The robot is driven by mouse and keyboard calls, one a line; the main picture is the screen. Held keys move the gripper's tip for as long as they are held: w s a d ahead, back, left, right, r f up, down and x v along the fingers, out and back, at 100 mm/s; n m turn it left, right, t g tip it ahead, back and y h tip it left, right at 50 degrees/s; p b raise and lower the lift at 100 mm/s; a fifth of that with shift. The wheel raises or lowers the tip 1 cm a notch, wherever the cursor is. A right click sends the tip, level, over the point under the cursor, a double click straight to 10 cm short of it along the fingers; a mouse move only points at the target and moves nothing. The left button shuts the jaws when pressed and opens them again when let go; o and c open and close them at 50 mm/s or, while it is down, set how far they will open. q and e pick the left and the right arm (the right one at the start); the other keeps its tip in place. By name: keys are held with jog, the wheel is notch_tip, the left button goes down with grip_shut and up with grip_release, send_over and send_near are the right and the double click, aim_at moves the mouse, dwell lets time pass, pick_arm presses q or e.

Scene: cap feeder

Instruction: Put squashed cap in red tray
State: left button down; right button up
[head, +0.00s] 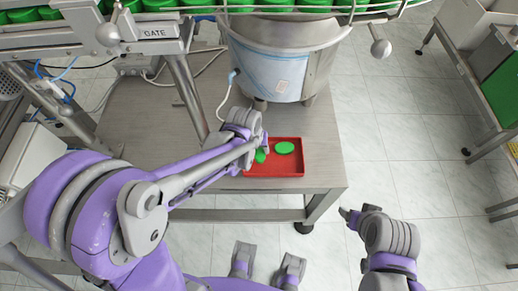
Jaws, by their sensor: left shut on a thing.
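The red tray (290,171) lies on the metal table near its front right part. One green cap (284,148) lies flat in the tray. My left gripper (262,150) is at the tray's left side, shut on a second green cap (260,156), which is partly hidden by the fingers. This cap is over the tray's left part; I cannot tell if it touches the tray floor. Its squashed shape is too small to make out. My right gripper (350,217) is off the table's front right corner, away from the tray; its opening is unclear.
A steel feeder bowl (285,70) stands on the table behind the tray. A rail of green caps (270,4) runs above, with a GATE box (155,33) at left. The table (325,165) is bare right of the tray. Another bench stands at far right.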

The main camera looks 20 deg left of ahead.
pick_arm(q)
jog(key=shift+f+b, duration=0.55)
jog(key=shift+f, duration=0.1)
jog(key=shift+c, duration=2)
grip_release()
jog(key=shift+r+p, duration=0.5)
jog(key=shift+r, duration=0.1)
jog(key=p+v, duration=0.2)
jog(key=v, duration=1)
jog(key=s+a+m+t+y, duration=0.1)
jog(key=s+a, duration=0.3)
jog(key=s, duration=0.8)
jog(key=shift+s+a+f+m+t, duration=0.2)
jog(key=shift+f+m+t, duration=0.1)
jog(key=shift+m+t, duration=0.4)
